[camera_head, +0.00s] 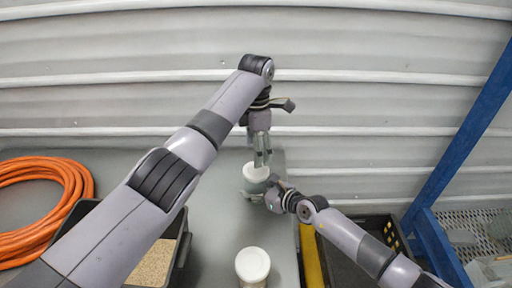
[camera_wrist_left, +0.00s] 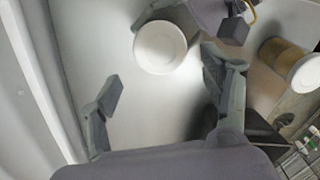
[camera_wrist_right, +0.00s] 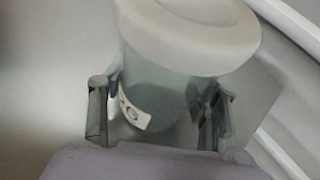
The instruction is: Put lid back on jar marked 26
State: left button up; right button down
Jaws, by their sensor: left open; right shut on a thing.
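A translucent grey jar (camera_wrist_right: 165,80) stands upright on the table, with a white lid (camera_head: 256,172) on its top. Its label (camera_wrist_right: 130,110) is partly hidden, and I cannot read the number surely. The lid also shows in the left wrist view (camera_wrist_left: 160,47), round and flat; I cannot tell whether it is fully seated. My right gripper (camera_head: 264,188) is shut around the jar's body, one finger on each side in the right wrist view. My left gripper (camera_head: 262,162) is open and empty, just behind and above the lid; its fingers are spread in the left wrist view.
A second white-lidded jar (camera_head: 252,264) with brown contents stands nearer on the table (camera_head: 215,220). A dark bin of grainy substrate (camera_head: 153,262) is at left, beside an orange hose (camera_head: 45,205). A black crate (camera_head: 375,225) and blue frame (camera_head: 462,150) are at right. A corrugated wall stands behind.

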aim_at(256, 170)
pick_arm(q)
jog(key=shift+n, duration=0.3)
jog(key=shift+f, duration=4)
jog(key=shift+c, duration=0.4)
